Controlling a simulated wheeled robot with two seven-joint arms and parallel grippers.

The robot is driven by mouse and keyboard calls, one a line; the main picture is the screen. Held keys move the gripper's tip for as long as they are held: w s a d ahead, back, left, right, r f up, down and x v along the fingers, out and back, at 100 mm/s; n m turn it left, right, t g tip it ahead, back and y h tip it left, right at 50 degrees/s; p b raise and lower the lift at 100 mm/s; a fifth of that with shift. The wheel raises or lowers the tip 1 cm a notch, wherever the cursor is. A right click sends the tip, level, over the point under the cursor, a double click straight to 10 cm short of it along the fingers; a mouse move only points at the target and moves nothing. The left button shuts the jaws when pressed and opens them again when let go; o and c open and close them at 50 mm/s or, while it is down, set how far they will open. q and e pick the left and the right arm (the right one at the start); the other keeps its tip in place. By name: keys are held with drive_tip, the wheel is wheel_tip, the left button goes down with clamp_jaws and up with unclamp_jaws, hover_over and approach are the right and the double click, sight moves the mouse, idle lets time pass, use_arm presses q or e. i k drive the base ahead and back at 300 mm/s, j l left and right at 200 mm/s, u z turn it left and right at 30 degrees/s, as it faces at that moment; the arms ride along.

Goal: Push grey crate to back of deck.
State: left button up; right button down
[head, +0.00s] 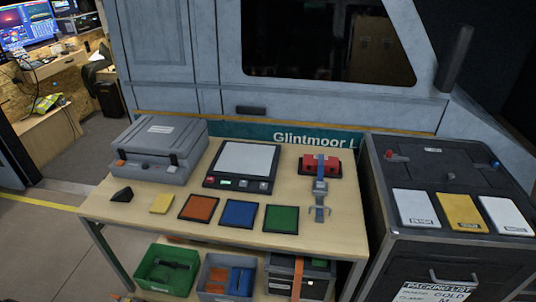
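A small open grey crate (205,272) stands on the lower deck (240,252) under the wooden table. It holds blue and orange items. It sits between an open green crate (139,271) on the left and a dark box (279,286) with an orange strap on the right. The lower parts of the crates run close to the bottom edge of the picture, and the table top hides much of the deck behind them. Neither of my grippers shows in the head view.
On the table top (340,235) are a grey lidded case (160,128), a scale (245,160), orange, blue and green mats, a red block (333,166) and a grey-blue tool (320,190). A dark cabinet (470,260) stands on the right. Open floor lies at the left.

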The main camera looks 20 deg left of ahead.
sight(212, 260)
drive_tip(key=u, duration=1.1)
drive_tip(key=j+z, duration=0.1)
drive_tip(key=j, duration=0.2)
drive_tip(key=i+j+z, duration=0.1)
drive_tip(key=j, duration=0.25)
